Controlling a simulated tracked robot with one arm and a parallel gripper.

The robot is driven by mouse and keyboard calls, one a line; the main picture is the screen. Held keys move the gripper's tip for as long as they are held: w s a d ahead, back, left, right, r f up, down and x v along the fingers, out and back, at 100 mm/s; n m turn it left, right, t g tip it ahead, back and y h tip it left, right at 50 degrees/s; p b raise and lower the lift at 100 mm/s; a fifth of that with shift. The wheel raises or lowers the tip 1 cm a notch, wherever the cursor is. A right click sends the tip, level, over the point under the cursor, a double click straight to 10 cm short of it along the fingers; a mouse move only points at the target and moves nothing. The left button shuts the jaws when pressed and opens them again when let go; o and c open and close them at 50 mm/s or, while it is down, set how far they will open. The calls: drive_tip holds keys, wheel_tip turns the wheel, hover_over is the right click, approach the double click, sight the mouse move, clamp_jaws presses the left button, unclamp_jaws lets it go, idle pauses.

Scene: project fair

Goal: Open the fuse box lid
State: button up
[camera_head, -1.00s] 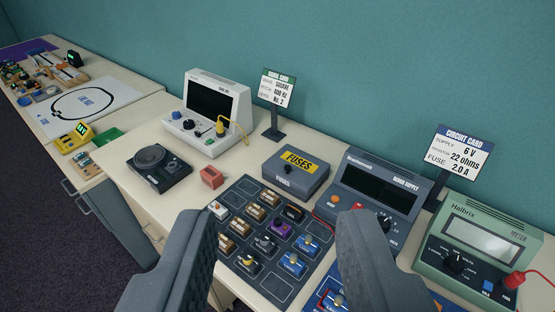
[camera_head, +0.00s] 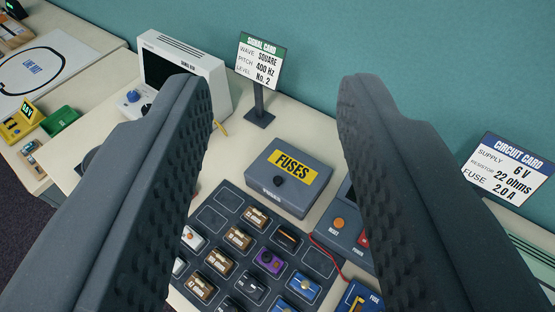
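The fuse box (camera_head: 264,192) is a grey box with a yellow FUSES label on its lid (camera_head: 306,162) and a dark round knob (camera_head: 278,181) near the lid's front edge. The lid is shut. The box stands on the table near the teal wall, and nothing inside it shows. My gripper (camera_head: 275,92) is open and empty. Its two dark, ridged fingers are wide apart, with the fuse box showing between and beyond them, untouched.
A dark component board (camera_head: 234,198) with several modules lies in front of the box. The power supply (camera_head: 340,228) stands close on its right, partly behind my right finger. A signal card (camera_head: 260,62) on a stand (camera_head: 259,118) and a white scope (camera_head: 187,57) are behind left.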

drive_tip(key=shift+o, duration=0.5)
drive_tip(key=n+g+p, duration=0.2)
drive_tip(key=g+p, duration=0.9)
drive_tip(key=p, duration=1.1)
hover_over(278, 179)
drive_tip(key=s, duration=0.6)
wheel_tip(278, 179, down, 32)
drive_tip(key=r, duration=0.1)
drive_tip(key=shift+y, duration=0.3)
drive_tip(key=x, duration=0.4)
drive_tip(key=p+x, duration=0.1)
drive_tip(key=x, duration=0.4)
drive_tip(key=p+x, duration=0.1)
drive_tip(key=x, duration=0.3)
drive_tip(key=shift+w+d+f, duration=0.15)
drive_tip(key=shift+d+f, duration=0.1)
drive_tip(key=shift+d, duration=0.15)
